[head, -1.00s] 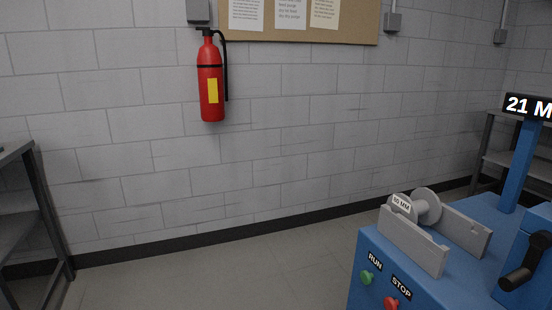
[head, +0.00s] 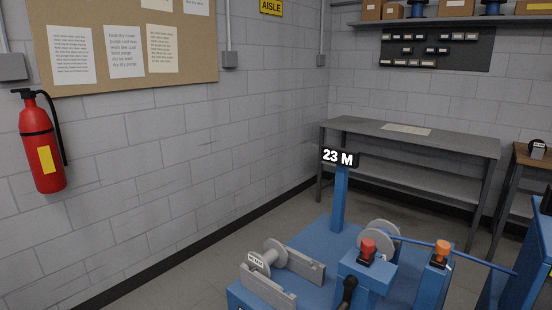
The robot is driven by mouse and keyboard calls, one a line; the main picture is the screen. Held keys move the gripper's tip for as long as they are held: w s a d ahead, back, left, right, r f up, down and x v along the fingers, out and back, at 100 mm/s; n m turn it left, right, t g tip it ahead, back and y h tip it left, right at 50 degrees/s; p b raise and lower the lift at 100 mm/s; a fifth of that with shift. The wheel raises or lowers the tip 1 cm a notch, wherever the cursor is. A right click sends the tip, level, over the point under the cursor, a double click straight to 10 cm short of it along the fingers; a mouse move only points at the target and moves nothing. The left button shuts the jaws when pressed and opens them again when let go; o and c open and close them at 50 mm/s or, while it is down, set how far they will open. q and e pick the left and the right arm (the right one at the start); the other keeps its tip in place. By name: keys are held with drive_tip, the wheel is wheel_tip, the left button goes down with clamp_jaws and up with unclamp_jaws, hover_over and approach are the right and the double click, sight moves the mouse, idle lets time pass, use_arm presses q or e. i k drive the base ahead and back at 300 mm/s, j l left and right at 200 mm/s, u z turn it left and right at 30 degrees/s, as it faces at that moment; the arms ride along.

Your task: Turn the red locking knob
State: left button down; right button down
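A red knob (head: 368,248) sits on a dark base on top of a blue block of the blue machine (head: 318,250), in the lower right of the head view. Whether this is the locking knob I cannot tell from any label. An orange knob (head: 442,247) stands on a separate blue post to its right. A black handle (head: 348,289) is at the block's front. Neither of my grippers is in view.
A sign reading 23 M (head: 339,158) stands on a blue post. A grey reel (head: 268,257) rests between grey plates. A blue line runs right past the orange knob. A grey workbench (head: 450,143) stands behind. A fire extinguisher (head: 42,145) hangs left.

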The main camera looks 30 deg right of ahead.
sight(367, 258)
drive_tip(key=z, duration=0.9)
